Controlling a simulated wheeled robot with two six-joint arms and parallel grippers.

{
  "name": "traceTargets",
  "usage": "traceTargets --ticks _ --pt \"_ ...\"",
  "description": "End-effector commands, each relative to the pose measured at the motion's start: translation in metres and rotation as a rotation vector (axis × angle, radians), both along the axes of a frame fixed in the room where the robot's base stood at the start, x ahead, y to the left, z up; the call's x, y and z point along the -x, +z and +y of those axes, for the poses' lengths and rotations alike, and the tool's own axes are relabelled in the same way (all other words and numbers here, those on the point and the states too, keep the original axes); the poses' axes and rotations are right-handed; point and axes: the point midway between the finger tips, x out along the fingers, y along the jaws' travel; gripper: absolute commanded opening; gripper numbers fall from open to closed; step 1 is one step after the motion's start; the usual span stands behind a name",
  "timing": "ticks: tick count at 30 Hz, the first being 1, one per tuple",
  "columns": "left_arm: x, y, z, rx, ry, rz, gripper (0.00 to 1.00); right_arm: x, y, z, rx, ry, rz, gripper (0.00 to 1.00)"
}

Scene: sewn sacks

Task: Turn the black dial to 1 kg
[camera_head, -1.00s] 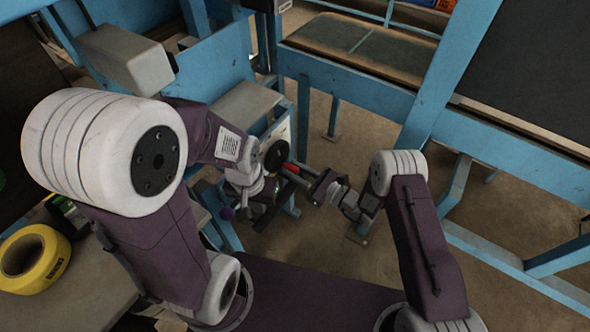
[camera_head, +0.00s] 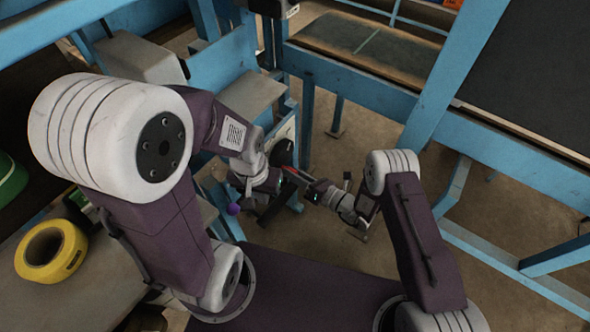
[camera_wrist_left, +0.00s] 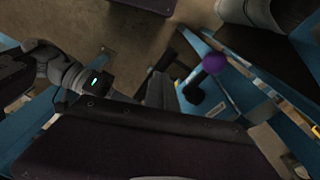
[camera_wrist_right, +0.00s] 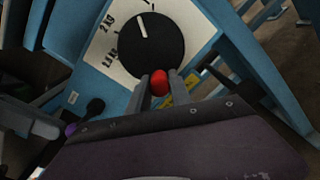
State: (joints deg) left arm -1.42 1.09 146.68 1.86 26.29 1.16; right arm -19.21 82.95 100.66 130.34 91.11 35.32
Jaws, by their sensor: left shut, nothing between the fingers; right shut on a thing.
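The black dial (camera_wrist_right: 151,45) sits on a white scale plate (camera_wrist_right: 112,75) in the right wrist view. Its white pointer points up and slightly left, away from the "2 kg" mark; a lower mark is too blurred to read surely. The dial also shows in the head view (camera_head: 282,151). My left gripper (camera_wrist_left: 160,89) is shut and empty, beside a black lever with a purple ball (camera_wrist_left: 214,62). In the head view its fingertips are hard to make out.
The dial's plate is on a blue machine frame (camera_wrist_right: 75,65). The purple ball (camera_head: 234,208) stands close to my left wrist in the head view. Blue rails and a dark panel (camera_head: 535,75) are at right. A yellow tape roll (camera_head: 70,262) lies on the bench at left.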

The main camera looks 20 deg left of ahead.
Motion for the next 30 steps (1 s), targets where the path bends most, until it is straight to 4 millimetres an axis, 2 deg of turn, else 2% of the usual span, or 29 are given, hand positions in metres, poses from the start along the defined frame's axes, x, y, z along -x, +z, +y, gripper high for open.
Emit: traceTargets --ticks 6,15,30 --pt "0.000 0.009 0.000 0.000 0.000 0.000 0.00 0.006 0.005 0.002 -0.055 0.001 0.159 0.00" --pt "0.000 0.015 0.000 0.000 0.000 0.000 0.00 0.009 0.009 0.003 -0.108 0.001 0.301 0.00" --pt "0.000 0.017 0.000 0.000 0.000 0.000 0.00 0.011 0.010 0.004 -0.130 0.001 0.357 0.00"
